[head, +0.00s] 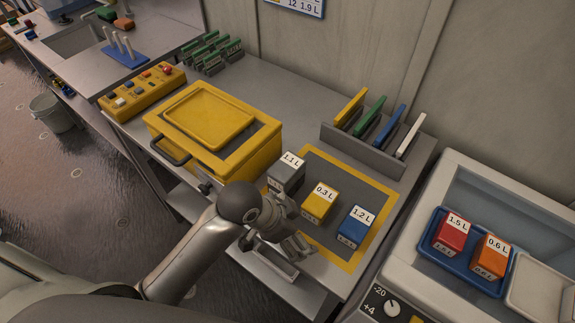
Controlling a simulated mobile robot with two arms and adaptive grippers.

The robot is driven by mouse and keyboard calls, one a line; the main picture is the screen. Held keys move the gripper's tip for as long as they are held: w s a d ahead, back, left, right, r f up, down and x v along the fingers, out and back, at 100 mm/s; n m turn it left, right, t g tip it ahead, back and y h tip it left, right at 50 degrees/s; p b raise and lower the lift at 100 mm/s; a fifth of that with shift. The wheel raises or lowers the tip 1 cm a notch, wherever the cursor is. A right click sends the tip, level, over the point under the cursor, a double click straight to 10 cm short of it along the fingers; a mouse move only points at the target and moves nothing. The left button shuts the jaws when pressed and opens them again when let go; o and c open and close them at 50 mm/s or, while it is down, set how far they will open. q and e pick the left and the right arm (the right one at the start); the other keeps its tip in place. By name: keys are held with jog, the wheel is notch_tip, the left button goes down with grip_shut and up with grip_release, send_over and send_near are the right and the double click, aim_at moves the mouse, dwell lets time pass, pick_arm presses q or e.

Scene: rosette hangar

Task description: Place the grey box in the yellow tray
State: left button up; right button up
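The grey box (287,172), labelled 1.1 L, stands at the upper left corner of a grey mat with a yellow border. The yellow tray (208,114) lies flat on top of a yellow case with a dark handle, left of and behind the grey box; it looks empty. My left gripper (292,226) is just in front of the grey box, near the yellow 0.3 L box. Its fingers look spread with nothing between them. It hides the lower front of the grey box. My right gripper is out of view.
A yellow box (319,202) and a blue box (356,226) stand on the mat (332,158). A rack (362,150) with coloured panels stands behind. A cooler at right holds a blue tray (433,231) with red and orange boxes. A yellow button panel (142,91) stands at left.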

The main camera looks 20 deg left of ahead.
aim_at(287, 166)
pick_arm(q)
jog(key=w+m, duration=0.1)
jog(key=w+d+r+m+g, duration=0.1)
jog(key=w+r+m, duration=0.1)
jog(key=m, duration=0.1)
jog(key=shift+w+d+r+g, duration=0.1)
jog(key=shift+w+d+g, duration=0.1)
jog(key=shift+d+g, duration=0.15)
jog(key=w+r+m, duration=0.1)
jog(key=w+r+m+y, duration=0.1)
jog(key=w+r+m, duration=0.1)
jog(key=shift+w+a+g, duration=0.15)
jog(key=shift+a+g, duration=0.1)
jog(key=shift+g, duration=0.1)
jog(key=w+a+r+m+g+y, duration=0.1)
jog(key=w+a+r+m+y, duration=0.2)
jog(key=w+a+r+m, duration=0.5)
jog(key=f+n, duration=0.2)
jog(key=s+f+n+p, duration=0.1)
jog(key=shift+s+d+f, duration=0.1)
jog(key=shift+d+f, duration=0.15)
jog(key=shift+d, duration=0.15)
jog(key=f+p, duration=0.1)
jog(key=f, duration=0.1)
jog(key=f+p, duration=0.1)
jog(key=f, duration=0.2)
jog(key=shift+s+a, duration=0.1)
jog(key=shift+a, duration=0.1)
jog(key=shift+f, duration=0.15)
jog(key=c, duration=1.2)
